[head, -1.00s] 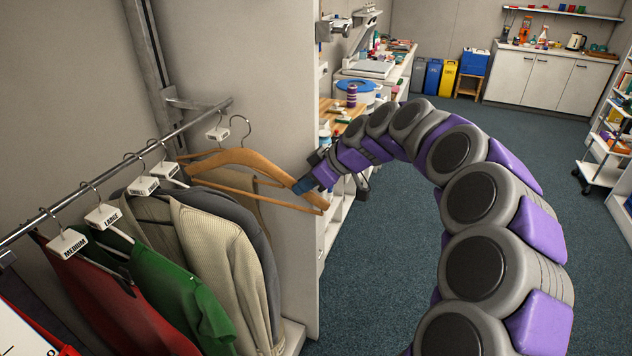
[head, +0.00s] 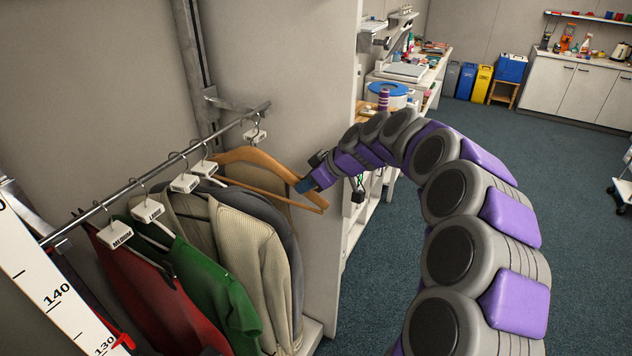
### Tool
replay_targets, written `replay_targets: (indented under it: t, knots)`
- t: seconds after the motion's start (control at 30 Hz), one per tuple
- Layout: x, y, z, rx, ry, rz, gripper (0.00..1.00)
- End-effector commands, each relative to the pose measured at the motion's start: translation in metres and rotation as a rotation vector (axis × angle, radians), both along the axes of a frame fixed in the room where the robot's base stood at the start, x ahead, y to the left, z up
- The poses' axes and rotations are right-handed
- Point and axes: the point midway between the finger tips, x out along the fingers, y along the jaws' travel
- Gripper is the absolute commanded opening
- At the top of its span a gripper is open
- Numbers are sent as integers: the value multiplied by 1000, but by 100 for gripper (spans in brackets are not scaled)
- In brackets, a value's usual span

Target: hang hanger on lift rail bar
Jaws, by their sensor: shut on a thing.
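The wooden hanger (head: 260,159) is at the far right end of the lift rail bar (head: 180,155). It hangs tilted, its right end lower, with a thin cross bar below its shoulders. My gripper (head: 305,185) is shut on the hanger's right shoulder end. The hanger's top is close under the rail's end, beside a white tag (head: 255,135) with a hook. Its own hook cannot be told apart there, so I cannot tell whether it is over the bar. The rail slants from lower left up to a wall bracket at upper right.
Several garments hang to the left, including a green one (head: 205,275) and a beige one (head: 250,260), with white size tags. A white measuring scale (head: 50,290) stands at lower left. A pale partition (head: 300,70) is just behind the hanger.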

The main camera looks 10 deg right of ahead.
Motion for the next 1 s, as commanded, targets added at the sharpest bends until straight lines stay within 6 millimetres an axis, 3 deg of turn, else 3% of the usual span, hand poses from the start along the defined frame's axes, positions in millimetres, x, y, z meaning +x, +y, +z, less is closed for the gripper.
replay_targets:
  t: [1.0]
  knots:
    - [45, 57, 3, 1, -4, -1, 0]
